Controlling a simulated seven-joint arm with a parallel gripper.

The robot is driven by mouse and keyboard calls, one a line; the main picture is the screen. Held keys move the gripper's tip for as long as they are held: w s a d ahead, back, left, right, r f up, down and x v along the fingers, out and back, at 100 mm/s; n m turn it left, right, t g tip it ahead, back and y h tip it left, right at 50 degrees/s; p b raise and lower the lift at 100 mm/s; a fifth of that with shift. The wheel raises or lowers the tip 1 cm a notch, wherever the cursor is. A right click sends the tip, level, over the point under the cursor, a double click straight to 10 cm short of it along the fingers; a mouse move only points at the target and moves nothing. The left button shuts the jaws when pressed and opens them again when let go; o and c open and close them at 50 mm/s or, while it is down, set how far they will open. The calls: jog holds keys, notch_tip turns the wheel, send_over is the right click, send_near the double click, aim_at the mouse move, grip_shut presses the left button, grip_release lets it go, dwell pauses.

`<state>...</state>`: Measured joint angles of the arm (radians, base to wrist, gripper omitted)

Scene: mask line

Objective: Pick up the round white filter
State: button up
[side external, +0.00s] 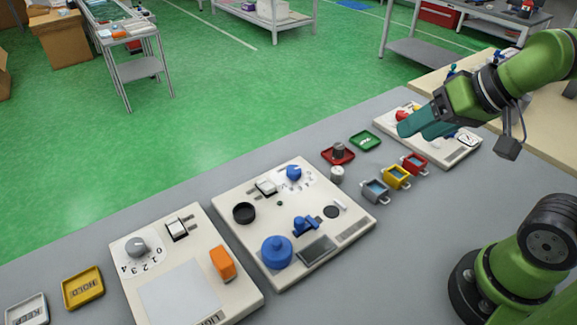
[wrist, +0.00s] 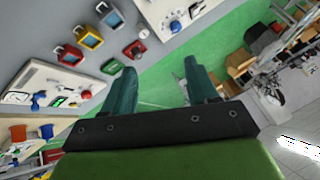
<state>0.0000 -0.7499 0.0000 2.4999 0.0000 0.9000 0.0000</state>
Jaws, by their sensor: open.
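A small round whitish cylinder (side external: 337,175), which looks like the filter, stands upright on the grey table in the side view. It is just in front of a red tray (side external: 327,158) that holds a dark reddish round piece (side external: 338,150). In the wrist view the whitish round piece (wrist: 143,33) is beside the red tray (wrist: 129,50), beyond the left finger. My gripper (side external: 412,130) is open and empty, with teal fingers, raised in front of the far panel and to the right of the filter. The fingers also show in the wrist view (wrist: 160,67).
Grey (side external: 375,190), yellow (side external: 397,177) and red (side external: 413,163) open boxes stand right of the filter. A green tray (side external: 365,140) lies behind. A white panel (side external: 262,215) with knobs is to the left; another panel (side external: 455,148) is below my gripper.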

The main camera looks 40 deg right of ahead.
jog(key=c, duration=0.3)
jog(key=shift+f, duration=0.1)
jog(key=m+g+h, duration=0.3)
jog(key=m+g, duration=0.3)
jog(key=m, duration=0.1)
send_over(338, 170)
jog(key=s+a, duration=0.1)
jog(key=a, duration=0.1)
notch_tip(338, 170, down, 6)
jog(key=f, duration=0.5)
jog(key=d+f, duration=0.1)
jog(key=f, duration=0.5)
jog(key=w+f, duration=0.1)
jog(key=f, duration=0.4)
jog(key=shift+d+f, duration=0.25)
jog(key=shift+d, duration=0.15)
